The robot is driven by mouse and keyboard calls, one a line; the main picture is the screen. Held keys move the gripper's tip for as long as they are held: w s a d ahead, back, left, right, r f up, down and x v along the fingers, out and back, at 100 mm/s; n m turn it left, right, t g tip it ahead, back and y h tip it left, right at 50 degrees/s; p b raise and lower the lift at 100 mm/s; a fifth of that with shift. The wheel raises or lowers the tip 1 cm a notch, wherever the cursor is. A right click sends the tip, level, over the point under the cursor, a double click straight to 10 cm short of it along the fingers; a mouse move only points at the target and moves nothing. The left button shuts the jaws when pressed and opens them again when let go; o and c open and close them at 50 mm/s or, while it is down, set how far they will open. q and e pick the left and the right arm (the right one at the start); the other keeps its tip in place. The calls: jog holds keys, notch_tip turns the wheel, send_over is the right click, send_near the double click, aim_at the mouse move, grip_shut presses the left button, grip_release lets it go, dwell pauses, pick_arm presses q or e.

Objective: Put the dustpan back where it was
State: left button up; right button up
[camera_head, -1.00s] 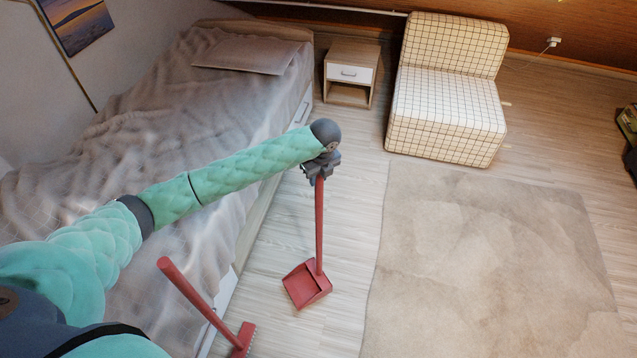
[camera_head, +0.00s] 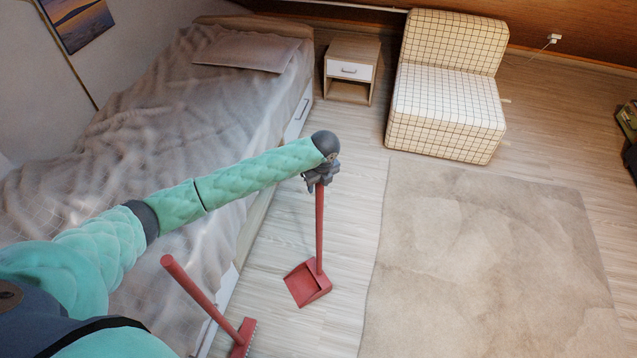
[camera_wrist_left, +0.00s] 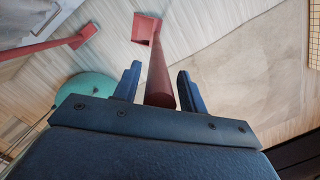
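The red dustpan (camera_head: 308,284) stands on the wooden floor between the bed and the rug, its long handle (camera_head: 319,228) upright. My left gripper (camera_head: 320,182) is at the top of that handle. In the left wrist view, the two fingers of my left gripper (camera_wrist_left: 158,88) stand apart on either side of the handle (camera_wrist_left: 158,75), with small gaps showing, so it looks open around it. The pan (camera_wrist_left: 146,27) shows beyond. My right gripper is not in view.
A red broom (camera_head: 205,303) leans beside the bed (camera_head: 150,110), left of the dustpan. A nightstand (camera_head: 350,72) and a checkered chair (camera_head: 446,100) stand at the back. A flat beige rug (camera_head: 490,260) lies to the right.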

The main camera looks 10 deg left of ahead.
pick_arm(q)
jog(key=shift+o, duration=0.3)
jog(key=shift+r, duration=0.1)
jog(key=r+b, duration=0.1)
jog(key=r, duration=0.3)
jog(key=s+d+r+b, duration=0.1)
jog(key=r, duration=0.3)
jog(key=r+b, duration=0.1)
jog(key=r, duration=0.3)
jog(key=shift+s+d+b, duration=0.15)
jog(key=shift+b, duration=0.25)
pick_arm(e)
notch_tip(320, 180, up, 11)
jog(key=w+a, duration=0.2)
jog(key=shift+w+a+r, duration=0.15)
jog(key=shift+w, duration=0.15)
